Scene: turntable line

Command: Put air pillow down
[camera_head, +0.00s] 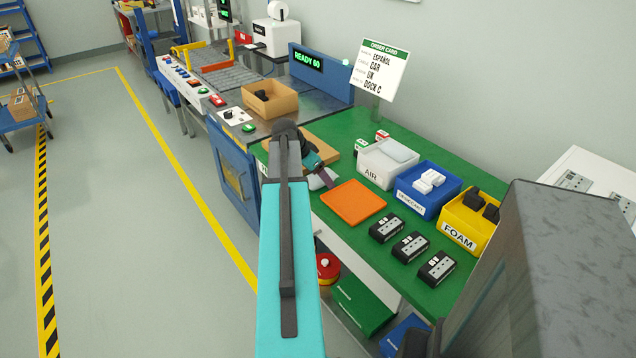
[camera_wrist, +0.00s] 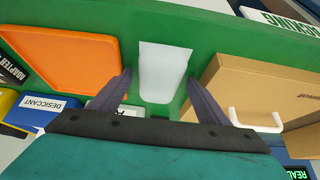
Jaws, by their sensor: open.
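A pale, translucent air pillow (camera_wrist: 163,68) lies on the green table top (camera_wrist: 140,28), between an orange square and a brown cardboard piece. My gripper (camera_wrist: 160,78) is open, with one dark finger to either side of the pillow; no grip on it shows. In the head view, the pillow (camera_head: 318,181) is partly hidden beside my gripper (camera_head: 326,176). Another pale pillow (camera_head: 400,151) lies in the white AIR bin (camera_head: 374,172).
The orange square (camera_head: 353,202) lies in front of the AIR bin. Blue DESICCANT (camera_head: 420,203) and yellow FOAM (camera_head: 462,236) bins stand to the right, with several black adapter boxes (camera_head: 411,246) before them. A brown open carton (camera_head: 270,103) stands further back. An order card (camera_head: 379,68) stands behind.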

